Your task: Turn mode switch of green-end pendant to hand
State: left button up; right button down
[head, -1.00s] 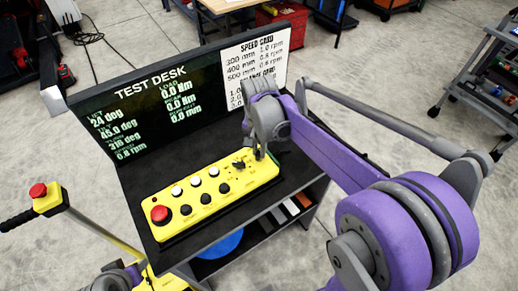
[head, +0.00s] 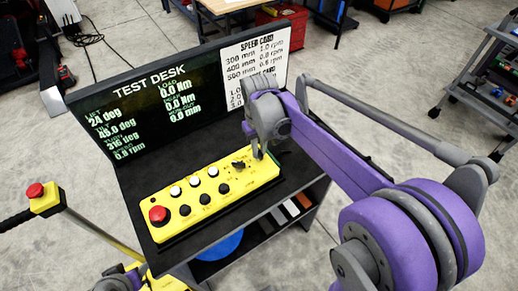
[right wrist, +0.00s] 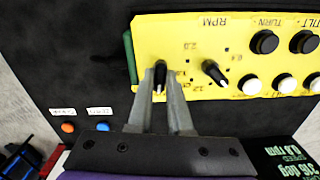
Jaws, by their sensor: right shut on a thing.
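The yellow pendant (head: 222,190) lies on the black desk, with a red button at its left end. In the right wrist view its green end (right wrist: 130,58) shows beside a black mode switch knob (right wrist: 160,72). My right gripper (right wrist: 164,82) is shut on this knob, one finger on each side. The knob's white mark points down in that view; the lettering around it is partly hidden. In the head view my right gripper (head: 259,153) comes down on the pendant's right end and hides the knob. My left gripper is not in view.
A second black knob (right wrist: 214,72) under "RPM" sits close beside the gripped one. Several black and white buttons line the pendant. The test desk screen (head: 165,105) and speed card (head: 262,60) stand behind. A red-topped post (head: 45,197) stands at left.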

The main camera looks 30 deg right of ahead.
jog(key=shift+n, duration=0.7)
jog(key=c, duration=0.8)
grip_release()
jog(key=shift+c, duration=0.2)
notch_tip(320, 180, up, 11)
jog(key=shift+p, duration=0.3)
jog(key=shift+f, duration=0.1)
